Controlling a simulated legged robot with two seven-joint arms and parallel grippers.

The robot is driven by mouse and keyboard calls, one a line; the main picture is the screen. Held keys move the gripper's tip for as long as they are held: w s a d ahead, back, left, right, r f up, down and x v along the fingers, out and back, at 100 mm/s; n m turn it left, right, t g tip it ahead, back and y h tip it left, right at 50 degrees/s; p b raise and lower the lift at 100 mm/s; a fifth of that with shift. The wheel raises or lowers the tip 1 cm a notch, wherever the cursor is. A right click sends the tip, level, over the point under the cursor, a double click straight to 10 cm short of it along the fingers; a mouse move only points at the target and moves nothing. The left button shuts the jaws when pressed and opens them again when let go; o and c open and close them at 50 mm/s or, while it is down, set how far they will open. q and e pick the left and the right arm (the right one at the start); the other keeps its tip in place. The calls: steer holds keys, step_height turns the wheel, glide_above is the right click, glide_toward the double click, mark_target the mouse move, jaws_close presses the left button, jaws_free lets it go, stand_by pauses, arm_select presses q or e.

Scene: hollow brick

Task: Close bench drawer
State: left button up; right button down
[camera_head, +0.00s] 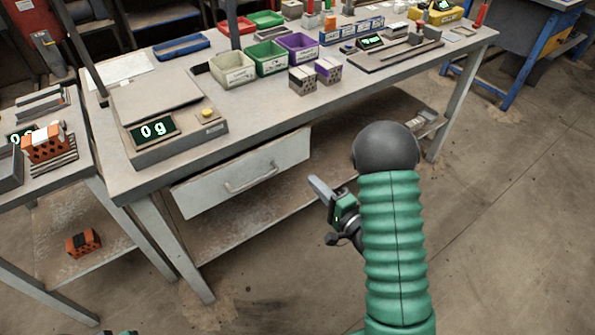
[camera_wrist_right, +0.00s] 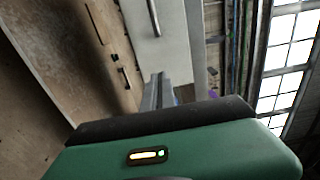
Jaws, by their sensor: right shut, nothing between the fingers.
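The bench drawer (camera_head: 215,188) has a pale grey front with a bar handle (camera_head: 252,177) and hangs under the bench top near its left end. A narrow dark gap shows above its front, so it looks a little way out; how far is hard to tell. My right gripper (camera_head: 318,187) is shut and empty, just right of the drawer front and apart from it in the head view. In the wrist view the shut fingers (camera_wrist_right: 158,92) point toward the drawer front (camera_wrist_right: 165,55), with the handle (camera_wrist_right: 153,18) beyond. My left gripper's fingers are not in view.
A scale (camera_head: 165,125) reading 0 g stands on the bench (camera_head: 300,105) above the drawer. Coloured bins (camera_head: 270,58) and small bricks stand farther right. A bench leg (camera_head: 175,250) stands below the drawer's left. A second table (camera_head: 65,175) is at left. The floor in front is clear.

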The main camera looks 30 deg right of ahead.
mark_target(289, 155)
steer(key=w, duration=0.3)
steer(key=w+b, duration=0.1)
steer(key=w, duration=0.5)
steer(key=shift+w+a+r+b, duration=0.1)
steer(key=shift+w+a+b, duration=0.05)
steer(key=shift+a+b, duration=0.2)
steer(key=shift+w+d, duration=0.1)
steer(key=shift+w, duration=0.1)
steer(key=w, duration=0.4)
steer(key=shift+w+r, duration=0.15)
steer(key=shift+w, duration=0.15)
steer(key=shift+r, duration=0.2)
